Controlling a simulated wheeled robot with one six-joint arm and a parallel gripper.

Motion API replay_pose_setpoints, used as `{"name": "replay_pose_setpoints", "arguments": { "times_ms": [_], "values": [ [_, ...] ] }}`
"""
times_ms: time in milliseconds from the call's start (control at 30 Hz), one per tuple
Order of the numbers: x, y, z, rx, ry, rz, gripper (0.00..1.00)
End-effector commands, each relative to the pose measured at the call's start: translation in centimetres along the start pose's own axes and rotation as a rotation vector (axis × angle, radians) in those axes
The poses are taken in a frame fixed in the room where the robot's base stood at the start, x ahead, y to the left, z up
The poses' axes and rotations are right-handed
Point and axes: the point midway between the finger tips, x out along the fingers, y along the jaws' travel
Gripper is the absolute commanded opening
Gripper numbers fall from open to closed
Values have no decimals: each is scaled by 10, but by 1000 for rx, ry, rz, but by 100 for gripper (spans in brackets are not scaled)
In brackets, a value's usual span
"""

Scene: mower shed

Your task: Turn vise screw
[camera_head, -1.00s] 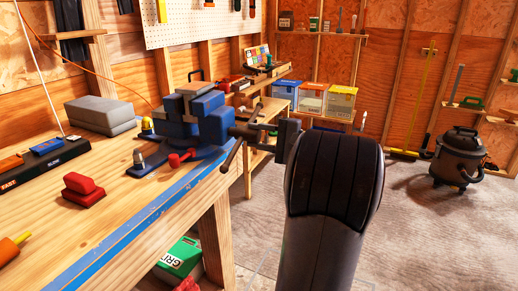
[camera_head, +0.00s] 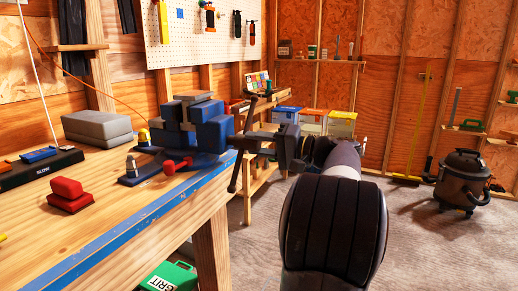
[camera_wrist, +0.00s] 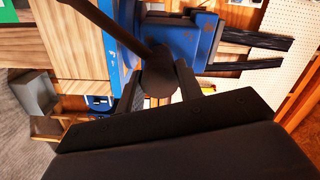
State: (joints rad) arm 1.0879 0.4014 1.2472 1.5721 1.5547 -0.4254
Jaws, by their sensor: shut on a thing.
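The blue vise (camera_head: 211,130) stands on the wooden workbench, near its far right corner. Its dark screw sticks out to the right, past the bench edge. The handle bar (camera_head: 235,172) crosses the screw end and stands steep, leaning slightly right at the top. My gripper (camera_head: 277,142) is at the outer end of the screw. In the wrist view, the fingers of my gripper (camera_wrist: 158,90) are shut on either side of the round screw head (camera_wrist: 157,77). The handle bar (camera_wrist: 112,27) runs from the head to the upper left, and the blue vise (camera_wrist: 190,42) is beyond.
On the bench are a red block (camera_head: 70,194), a red dumbbell-shaped piece (camera_head: 177,166) and a grey block (camera_head: 97,126). A green box (camera_head: 170,278) is below the bench. A shop vacuum (camera_head: 461,181) stands far right. Open floor lies between.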

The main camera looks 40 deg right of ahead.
Motion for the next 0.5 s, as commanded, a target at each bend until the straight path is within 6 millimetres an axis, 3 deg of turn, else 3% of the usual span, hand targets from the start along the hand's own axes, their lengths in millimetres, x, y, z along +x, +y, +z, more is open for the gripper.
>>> {"name": "replay_pose_setpoints", "arguments": {
  "times_ms": [400, 433, 500],
  "values": [
    [2, -2, 0, -8, -3, -3, 12],
    [2, -2, 0, -8, -3, -3, 36],
    [2, -2, 0, -8, -3, -3, 42]
  ]
}}
